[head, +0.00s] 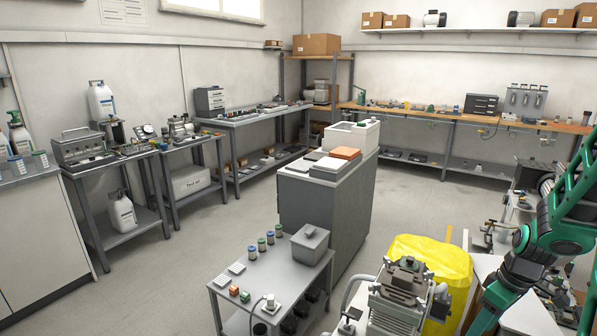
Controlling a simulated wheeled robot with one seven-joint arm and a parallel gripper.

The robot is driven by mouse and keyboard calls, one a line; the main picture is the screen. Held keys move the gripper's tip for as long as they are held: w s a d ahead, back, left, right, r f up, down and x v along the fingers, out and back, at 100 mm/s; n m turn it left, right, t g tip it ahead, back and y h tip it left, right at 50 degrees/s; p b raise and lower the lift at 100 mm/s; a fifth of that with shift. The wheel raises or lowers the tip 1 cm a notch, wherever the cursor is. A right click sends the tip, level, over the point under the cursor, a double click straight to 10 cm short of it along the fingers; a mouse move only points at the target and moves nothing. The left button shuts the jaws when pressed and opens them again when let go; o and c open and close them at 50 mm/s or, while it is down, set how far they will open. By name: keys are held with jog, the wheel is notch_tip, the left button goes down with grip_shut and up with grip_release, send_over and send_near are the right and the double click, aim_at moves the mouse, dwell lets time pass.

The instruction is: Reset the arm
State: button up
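My arm (541,238), green and black, shows at the right edge of the head view. It is bent, with a green lattice link rising to the upper right. A dark link (519,270) slants down to the lower left and runs out of the bottom of the picture. My gripper is not in view, so its opening and anything in it cannot be seen.
A compressor (402,292) and a yellow bag (430,262) stand close left of my arm. A grey cart (240,278) holds jars and a lidded box. A grey cabinet (325,210) stands mid-room. Benches line the walls. Floor is clear between the cabinet and left benches.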

jog(key=s+a+r+m, duration=0.2)
jog(key=s+r+m, duration=0.3)
jog(key=s+r, duration=0.2)
jog(key=s+a+r+m+h, duration=0.1)
jog(key=s+a+r+m, duration=0.2)
jog(key=s, duration=0.9)
notch_tip(320, 180, up, 5)
jog(key=m, duration=0.3)
jog(key=shift+a+r+m+g, duration=0.2)
jog(key=shift+a+m+g, duration=0.1)
jog(key=shift+g, duration=0.1)
jog(key=shift+s, duration=0.1)
